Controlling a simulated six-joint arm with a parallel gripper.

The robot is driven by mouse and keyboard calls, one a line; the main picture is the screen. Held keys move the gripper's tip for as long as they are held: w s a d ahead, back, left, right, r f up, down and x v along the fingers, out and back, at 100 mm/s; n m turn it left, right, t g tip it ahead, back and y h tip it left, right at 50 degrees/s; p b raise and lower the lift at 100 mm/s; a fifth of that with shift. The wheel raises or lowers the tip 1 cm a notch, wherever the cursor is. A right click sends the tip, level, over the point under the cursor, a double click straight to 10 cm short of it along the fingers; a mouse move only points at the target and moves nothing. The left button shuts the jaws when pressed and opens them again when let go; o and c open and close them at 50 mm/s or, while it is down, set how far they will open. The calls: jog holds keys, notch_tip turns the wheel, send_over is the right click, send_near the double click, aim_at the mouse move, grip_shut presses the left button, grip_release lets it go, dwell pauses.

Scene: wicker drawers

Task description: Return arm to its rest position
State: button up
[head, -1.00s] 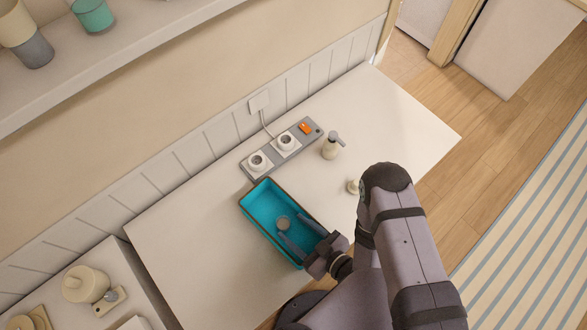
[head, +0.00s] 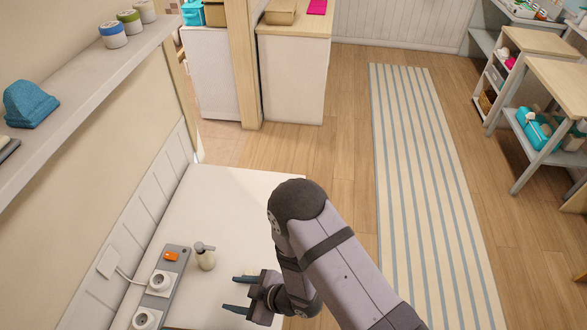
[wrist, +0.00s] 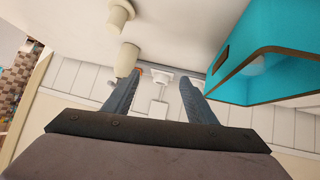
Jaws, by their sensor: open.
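My gripper (head: 239,294) is open and empty above the white table (head: 236,190), to the right of the power strip. Its two dark fingers also show in the wrist view (wrist: 158,90), apart, with nothing between them. The arm comes in from the lower right of the head view and is bent at the elbow. A teal tray (wrist: 285,40) shows at the upper right of the wrist view, beside the fingers. The tray is out of the head view.
A grey power strip (head: 172,262) with an orange switch lies along the wall. A pump bottle (head: 204,257) stands between it and my gripper. A wall shelf (head: 75,90) holds jars (head: 112,34) and a blue item (head: 30,103). Open floor with a striped rug (head: 430,160) lies right.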

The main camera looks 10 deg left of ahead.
jog(key=w+d+r+m+t+h, duration=0.2)
jog(key=w+d+r+m+h, duration=0.2)
jog(key=w+d, duration=0.6)
jog(key=w+d+r+m+h+b, duration=0.1)
jog(key=w+d+r+m+h, duration=0.1)
jog(key=d, duration=0.4)
jog(key=w+d+r+m+h+b, duration=0.1)
jog(key=w+d+r+m+h, duration=0.15)
jog(key=d, duration=0.35)
jog(key=s+d+r+m+g+h+b, duration=0.1)
jog(key=s+d+r+m+g, duration=0.1)
jog(key=s+d+r+m, duration=0.2)
jog(key=s+d+r+m+g+b, duration=0.1)
jog(key=s+d+r+m+g, duration=0.1)
jog(key=s+d+m, duration=0.3)
jog(key=s+d+r, duration=0.1)
jog(key=s+d, duration=0.3)
jog(key=s, duration=0.2)
jog(key=shift+d+r+h, duration=0.35)
jog(key=shift+r, duration=0.05)
jog(key=shift+f+b, duration=0.1)
jog(key=shift+b, duration=0.2)
